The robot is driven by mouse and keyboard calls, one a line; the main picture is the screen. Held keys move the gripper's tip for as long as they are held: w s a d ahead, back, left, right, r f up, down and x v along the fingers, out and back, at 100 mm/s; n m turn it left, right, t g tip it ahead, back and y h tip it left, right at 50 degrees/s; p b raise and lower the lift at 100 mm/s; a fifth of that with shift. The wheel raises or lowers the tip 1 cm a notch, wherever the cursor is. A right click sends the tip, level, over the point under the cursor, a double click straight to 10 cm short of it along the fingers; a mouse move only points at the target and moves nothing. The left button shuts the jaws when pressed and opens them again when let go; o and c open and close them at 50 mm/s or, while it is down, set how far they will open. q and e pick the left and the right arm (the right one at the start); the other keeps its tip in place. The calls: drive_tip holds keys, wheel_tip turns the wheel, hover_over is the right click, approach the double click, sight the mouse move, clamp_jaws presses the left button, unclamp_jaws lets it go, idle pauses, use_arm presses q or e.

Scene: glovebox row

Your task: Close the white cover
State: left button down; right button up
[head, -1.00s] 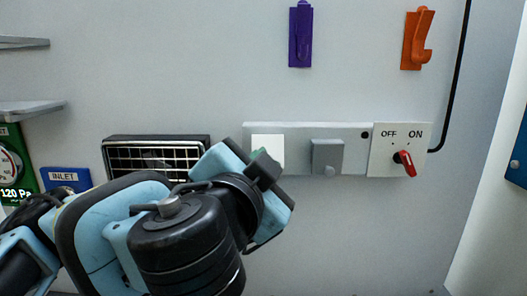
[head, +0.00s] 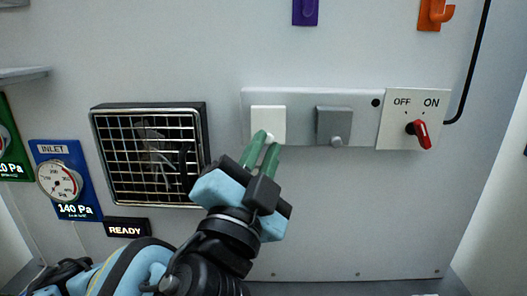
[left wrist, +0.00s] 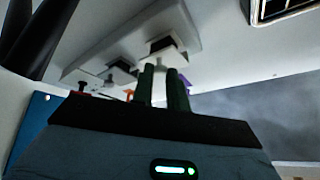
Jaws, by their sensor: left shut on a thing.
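The white cover (head: 267,118) is a square plate at the left of the grey wall strip in the head view, with a small knob at its lower edge. My left gripper (head: 266,142) reaches up from below, its green fingers closed on that knob. In the left wrist view the left gripper's fingers (left wrist: 163,72) point toward the white cover (left wrist: 160,42), beside which a dark patch shows. The fingers hide part of the knob, and I cannot tell how far the cover stands from the strip. My right gripper is not in view.
A grey cover (head: 334,123) with a knob sits right of the white one. Further right is a red OFF/ON switch (head: 420,132). A black-framed vent grille (head: 150,155) is at the left, near a blue INLET gauge (head: 62,180). The wall below the strip is clear.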

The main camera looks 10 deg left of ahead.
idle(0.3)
use_arm(q)
drive_tip(key=c, duration=1.4)
unclamp_jaws()
drive_tip(key=shift+w, duration=0.15)
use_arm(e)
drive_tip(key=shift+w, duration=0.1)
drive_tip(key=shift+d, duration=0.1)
